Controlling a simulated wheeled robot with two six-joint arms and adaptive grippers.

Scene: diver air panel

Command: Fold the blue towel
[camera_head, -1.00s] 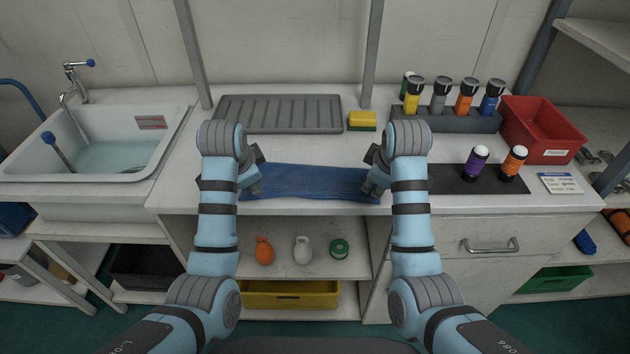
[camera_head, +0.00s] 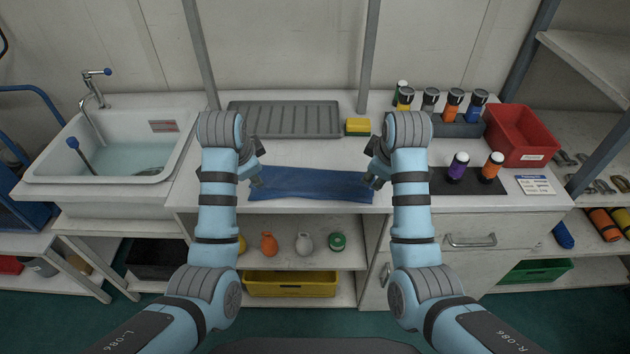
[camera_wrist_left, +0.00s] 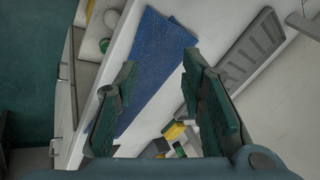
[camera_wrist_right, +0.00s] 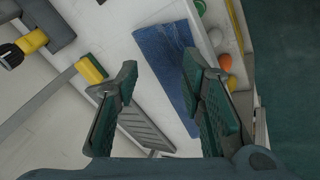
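The blue towel (camera_head: 312,186) lies as a long flat strip along the front of the white counter, with a visible lengthwise layer edge in the left wrist view (camera_wrist_left: 150,65). My left gripper (camera_head: 258,164) is open and empty by the towel's left end. My right gripper (camera_head: 373,166) is open and empty by its right end and hides part of that corner. Both wrist views show spread fingers with nothing between them; the towel also lies beyond the fingers in the right wrist view (camera_wrist_right: 168,60). Both grippers look raised above the counter.
A grey ribbed tray (camera_head: 285,119) and yellow sponge (camera_head: 358,126) sit behind the towel. A sink (camera_head: 100,180) is at left. At right are a dark mat (camera_head: 470,190) with two bottles, a torch rack (camera_head: 455,127) and a red bin (camera_head: 540,158). Shelves lie below the counter.

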